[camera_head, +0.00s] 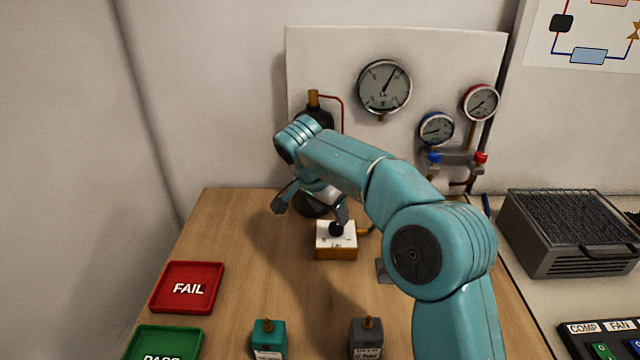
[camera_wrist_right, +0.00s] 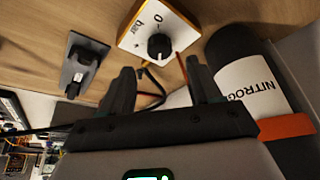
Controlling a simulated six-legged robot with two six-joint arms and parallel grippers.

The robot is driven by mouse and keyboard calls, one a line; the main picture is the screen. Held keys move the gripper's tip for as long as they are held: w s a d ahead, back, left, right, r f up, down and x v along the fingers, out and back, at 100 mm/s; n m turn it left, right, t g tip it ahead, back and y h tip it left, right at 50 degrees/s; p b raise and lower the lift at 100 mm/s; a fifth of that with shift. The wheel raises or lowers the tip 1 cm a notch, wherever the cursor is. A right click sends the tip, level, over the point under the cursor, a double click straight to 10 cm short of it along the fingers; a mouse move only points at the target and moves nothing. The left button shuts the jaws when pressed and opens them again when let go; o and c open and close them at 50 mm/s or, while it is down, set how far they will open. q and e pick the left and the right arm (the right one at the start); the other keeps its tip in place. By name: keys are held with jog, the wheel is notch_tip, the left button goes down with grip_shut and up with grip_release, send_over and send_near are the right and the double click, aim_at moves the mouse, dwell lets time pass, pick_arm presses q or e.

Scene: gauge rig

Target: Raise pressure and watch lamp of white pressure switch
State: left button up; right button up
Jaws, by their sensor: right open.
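A white-topped box with a black knob (camera_head: 336,229) and a wooden base stands mid-table; the wrist view shows its knob (camera_wrist_right: 159,46) and the markings "bar", "0" and "+". My right gripper (camera_head: 312,208) is open and empty just above and beside this knob, with no contact that I can make out. Its two fingers (camera_wrist_right: 160,82) stand apart in the wrist view. The large gauge (camera_head: 385,87) on the white panel has its needle pointing up and right. I cannot make out a white pressure switch or its lamp. My left gripper is out of view.
A teal box (camera_head: 269,341) and a grey box (camera_head: 367,339) with brass fittings stand at the front. A red FAIL tray (camera_head: 188,288) and a green tray (camera_head: 165,343) lie left. The nitrogen bottle (camera_wrist_right: 248,85) stands close behind the gripper. A grey fixture (camera_wrist_right: 84,65) lies near the knob box.

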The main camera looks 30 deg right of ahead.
jog(key=p+v, duration=0.1)
jog(key=v, duration=0.9)
jog(key=shift+r+p, duration=0.3)
jog(key=shift+p, duration=0.1)
